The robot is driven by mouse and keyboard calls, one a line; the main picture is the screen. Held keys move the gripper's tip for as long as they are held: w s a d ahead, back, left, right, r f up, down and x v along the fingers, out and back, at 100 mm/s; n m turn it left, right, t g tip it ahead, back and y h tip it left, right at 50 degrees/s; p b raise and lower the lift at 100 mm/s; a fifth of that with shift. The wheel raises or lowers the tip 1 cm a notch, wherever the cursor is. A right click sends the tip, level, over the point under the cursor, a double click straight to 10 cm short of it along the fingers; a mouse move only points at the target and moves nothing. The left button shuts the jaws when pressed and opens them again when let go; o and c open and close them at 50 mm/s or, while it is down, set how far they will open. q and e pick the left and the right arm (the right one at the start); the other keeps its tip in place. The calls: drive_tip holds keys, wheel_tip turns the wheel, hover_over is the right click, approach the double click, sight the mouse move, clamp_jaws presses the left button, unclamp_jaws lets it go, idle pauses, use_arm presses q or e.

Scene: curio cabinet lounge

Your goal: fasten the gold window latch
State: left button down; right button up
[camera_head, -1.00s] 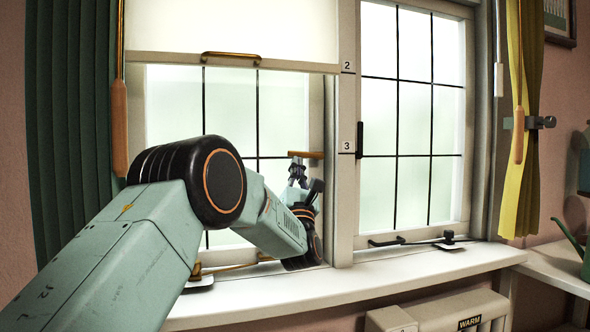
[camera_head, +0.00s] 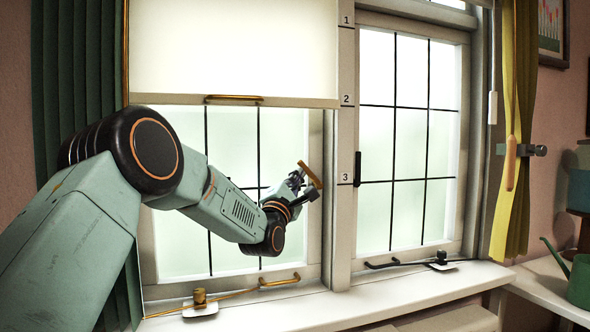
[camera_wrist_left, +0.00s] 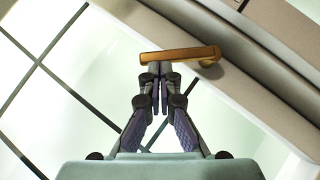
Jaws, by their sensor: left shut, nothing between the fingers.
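The gold window latch (camera_head: 311,175) is a short bar on the right side of the left window's frame. It is tilted, its free end up and to the left of its pivot. My left gripper (camera_head: 298,181) is shut and empty, its fingertips close beside the latch. In the left wrist view, the latch (camera_wrist_left: 180,54) lies across just beyond the closed fingertips of the gripper (camera_wrist_left: 155,78). Whether they touch it I cannot tell. My right gripper is not in view.
The right window has an upright black latch (camera_head: 357,168) and a black stay (camera_head: 405,263). A blind with a gold pull (camera_head: 235,98) hangs over the left window's top. A gold stay (camera_head: 240,290) lies along the sill (camera_head: 350,300). A green watering can (camera_head: 580,280) stands at right.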

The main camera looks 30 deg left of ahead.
use_arm(q)
drive_tip(key=r+m+g+h+p, duration=0.1)
drive_tip(key=m+p, duration=0.1)
drive_tip(key=p, duration=0.1)
drive_tip(key=w+d+r+m+g+h+p, duration=0.1)
drive_tip(key=m+p, duration=0.1)
drive_tip(key=p, duration=0.2)
drive_tip(key=w+d+r+m+g+p, duration=0.1)
drive_tip(key=r+m+p, duration=0.1)
drive_tip(key=p, duration=0.1)
drive_tip(key=shift+w+d+g+h+p, duration=0.1)
drive_tip(key=shift+d+g+h+p, duration=0.1)
drive_tip(key=shift+g+h+p, duration=0.15)
drive_tip(key=shift+w+d, duration=0.1)
idle(0.6)
